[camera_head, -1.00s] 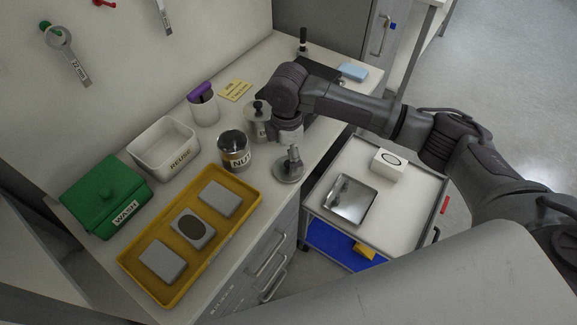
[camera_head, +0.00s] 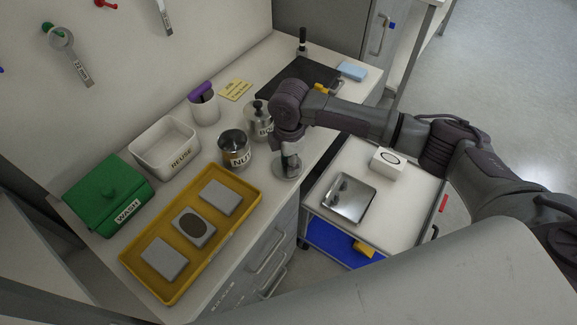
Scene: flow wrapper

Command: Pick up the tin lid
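The tin lid (camera_head: 286,174) is a round, flat grey metal disc lying on the bench near its front edge, right of the open tin marked NUT (camera_head: 235,148). My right gripper (camera_head: 291,158) points down right over the lid and hides most of its knob. I cannot tell whether the fingers are closed on the knob or still apart around it. A second tin (camera_head: 258,122), its label partly hidden by my arm, has a lid with a dark knob on it. My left gripper is not in view.
A yellow tray (camera_head: 150,284) with several grey blocks lies in front. A white REUSE bin (camera_head: 160,161), a green WASH box (camera_head: 100,190) and a white cup with a purple item (camera_head: 205,110) stand behind. A cart (camera_head: 400,215) with a metal tray and white box stands right.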

